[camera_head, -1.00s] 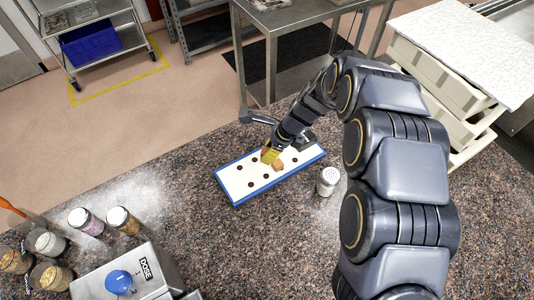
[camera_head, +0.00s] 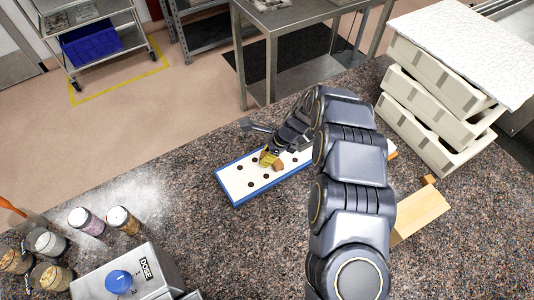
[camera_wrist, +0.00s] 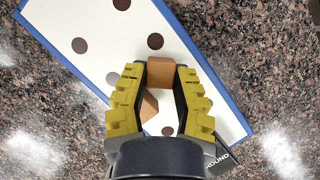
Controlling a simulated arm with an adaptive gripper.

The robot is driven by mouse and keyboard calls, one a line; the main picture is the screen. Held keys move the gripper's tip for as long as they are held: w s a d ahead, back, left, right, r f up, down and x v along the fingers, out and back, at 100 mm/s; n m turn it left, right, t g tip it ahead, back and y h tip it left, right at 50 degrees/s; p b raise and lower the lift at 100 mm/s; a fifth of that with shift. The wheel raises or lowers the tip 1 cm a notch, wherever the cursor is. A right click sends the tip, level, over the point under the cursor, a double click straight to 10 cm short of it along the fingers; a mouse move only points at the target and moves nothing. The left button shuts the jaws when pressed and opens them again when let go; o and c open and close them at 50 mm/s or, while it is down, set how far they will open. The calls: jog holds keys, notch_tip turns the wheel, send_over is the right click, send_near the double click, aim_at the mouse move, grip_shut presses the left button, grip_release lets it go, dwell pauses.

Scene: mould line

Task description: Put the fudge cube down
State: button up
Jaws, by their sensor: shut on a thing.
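My gripper (camera_wrist: 161,75) has yellow ridged fingers and is shut on a brown fudge cube (camera_wrist: 160,72) at its fingertips, over the white board (camera_wrist: 190,58). A second brown piece (camera_wrist: 149,106) shows between the fingers, turned at an angle and partly hidden by the left finger. In the head view my gripper (camera_head: 267,159) is low over the blue-rimmed white board (camera_head: 235,180), with a brown cube (camera_head: 279,164) right beside it. I cannot tell whether the held cube touches the board.
Dark round spots mark the board. A wooden block (camera_head: 421,216) and a small brown cube (camera_head: 429,180) lie right of my arm. Stacked cream trays (camera_head: 425,110) stand behind them. Jars (camera_head: 87,221) and a dosing box (camera_head: 140,278) stand at left; the counter between is clear.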

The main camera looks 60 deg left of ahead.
jog(key=o, duration=0.7)
jog(key=shift+f, duration=0.1)
jog(key=shift+o, duration=0.2)
jog(key=v, duration=1.2)
jog(key=shift+r, duration=0.2)
